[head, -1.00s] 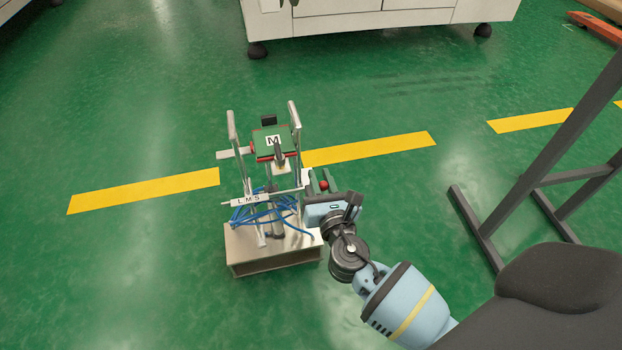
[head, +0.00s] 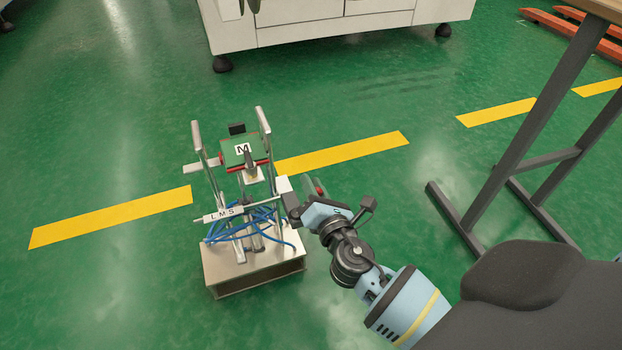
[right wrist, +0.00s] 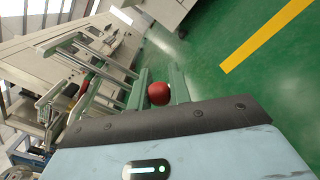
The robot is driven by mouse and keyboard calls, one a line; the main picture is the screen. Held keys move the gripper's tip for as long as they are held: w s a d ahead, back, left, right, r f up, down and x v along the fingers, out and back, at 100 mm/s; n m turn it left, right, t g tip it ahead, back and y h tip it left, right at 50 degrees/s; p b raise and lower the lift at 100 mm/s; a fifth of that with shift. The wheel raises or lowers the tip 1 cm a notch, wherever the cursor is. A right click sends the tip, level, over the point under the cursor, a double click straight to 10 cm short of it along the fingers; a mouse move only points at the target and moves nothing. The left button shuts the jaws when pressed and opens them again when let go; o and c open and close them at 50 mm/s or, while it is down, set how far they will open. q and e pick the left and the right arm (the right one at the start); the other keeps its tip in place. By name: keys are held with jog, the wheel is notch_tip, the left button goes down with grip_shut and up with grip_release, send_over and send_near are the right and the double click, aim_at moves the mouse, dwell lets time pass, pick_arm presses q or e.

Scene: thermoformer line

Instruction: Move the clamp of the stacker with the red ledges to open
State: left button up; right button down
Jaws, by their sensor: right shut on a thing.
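The stacker (head: 255,270) stands on the floor at centre left in the head view. It has two upright posts, red ledges (head: 236,169), a green plate (head: 233,153) marked M and a strip (head: 222,214) marked L M S. My right gripper (head: 317,186) is at the stacker's right side. It is shut on a red ball knob (right wrist: 159,93), which shows between its two green fingers in the right wrist view. In the head view the fingers are partly hidden by the hand, and the knob's link to the clamp cannot be made out. My left gripper is not in view.
Blue hoses (head: 250,224) loop around the stacker's lower part. A dark-legged table frame (head: 520,150) stands at the right. A white machine (head: 330,25) on castors is at the back. The green floor around the stacker is mostly clear.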

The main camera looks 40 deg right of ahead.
dwell(0.3)
jog(key=c, duration=1.3)
grip_release()
jog(key=shift+p+v, duration=0.6)
jog(key=shift+v, duration=3.3)
